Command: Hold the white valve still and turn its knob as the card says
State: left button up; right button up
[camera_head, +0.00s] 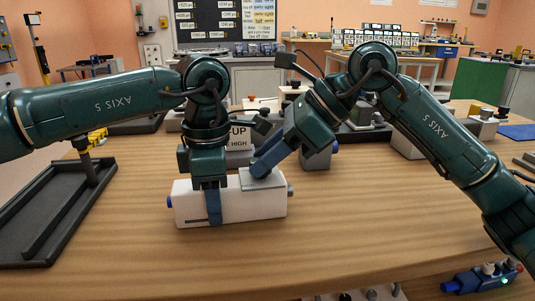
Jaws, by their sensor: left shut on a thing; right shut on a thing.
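The white valve (245,207) lies on the wooden table in front of me, a long block with a blue stub at its left end and a grey stub at its right end. My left gripper (213,208) points straight down and is shut on the valve's body, left of its middle. My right gripper (262,168) slants down from the right and is shut at the grey plate on top of the valve's right part. The knob there is hidden by its blue fingers.
A black tray (32,252) stands at the left table edge. Behind my arms are other blocks and fittings, including a grey block (318,159) with a blue end. The table's front and right middle are clear. A device with blue ends (480,279) is at the lower right.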

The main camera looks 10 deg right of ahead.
jog(key=o, duration=1)
jog(key=shift+d, duration=0.1)
jog(key=v, duration=1.2)
